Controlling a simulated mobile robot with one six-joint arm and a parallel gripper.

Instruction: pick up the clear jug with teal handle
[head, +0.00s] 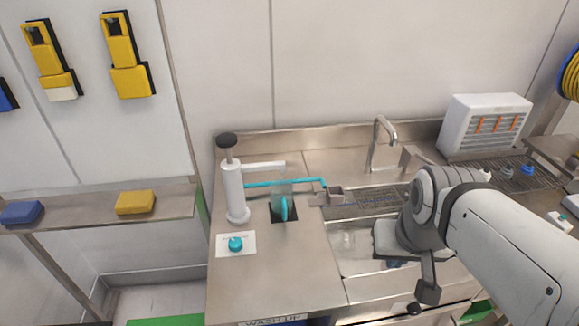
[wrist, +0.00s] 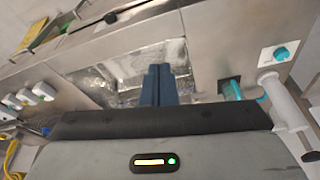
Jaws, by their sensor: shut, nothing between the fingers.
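In the wrist view the jug (wrist: 231,89) shows at the right, partly cut into by the gripper housing. My gripper (wrist: 158,72) has its two dark blue fingers together, with nothing between them. It hangs over the sink, to the right of the jug in the head view and well apart from it. The fingers are mostly hidden there behind my wrist.
A teal knob (head: 235,243) on a white card lies in front. The steel sink (head: 350,255) and tap (head: 380,135) are at right. Counter space before the jug is clear.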

